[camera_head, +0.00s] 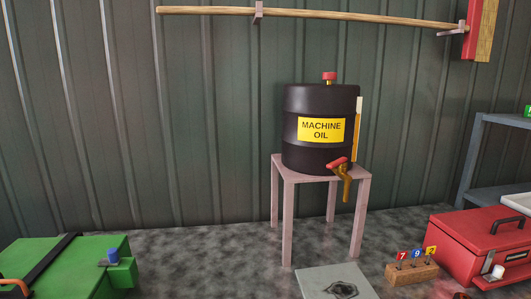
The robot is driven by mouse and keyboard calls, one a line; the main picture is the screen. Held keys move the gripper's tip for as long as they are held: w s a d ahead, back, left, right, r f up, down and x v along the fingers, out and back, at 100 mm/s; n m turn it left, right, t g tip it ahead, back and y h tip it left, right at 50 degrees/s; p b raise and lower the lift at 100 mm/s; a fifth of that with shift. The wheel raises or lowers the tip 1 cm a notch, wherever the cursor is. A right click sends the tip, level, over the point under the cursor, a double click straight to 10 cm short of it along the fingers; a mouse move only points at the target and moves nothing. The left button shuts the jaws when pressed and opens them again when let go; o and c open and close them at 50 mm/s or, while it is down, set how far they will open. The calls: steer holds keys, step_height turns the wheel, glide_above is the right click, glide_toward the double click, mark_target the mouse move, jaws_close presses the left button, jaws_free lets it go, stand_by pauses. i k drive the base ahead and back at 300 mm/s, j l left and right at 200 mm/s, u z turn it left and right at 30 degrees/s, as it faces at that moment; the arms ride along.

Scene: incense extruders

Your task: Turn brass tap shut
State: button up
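The brass tap (347,187) sticks out from the lower front of a black drum (320,155) with a yellow "MACHINE OIL" label (321,130). Its spout hangs down past the front edge of the stand. A red handle (337,163) sits on top of the tap and lies slanted. I cannot tell from this view whether the tap is open or shut, and I see no clear stream under it. My gripper is not in view.
The drum stands on a pinkish four-legged stand (290,178). A grey plate (310,281) with a dark mark lies on the floor before it. A numbered wooden block (412,274) and red toolbox (480,246) are right, a green box (40,262) left.

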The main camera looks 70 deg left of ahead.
mark_target(343, 162)
steer(key=u, duration=1.35)
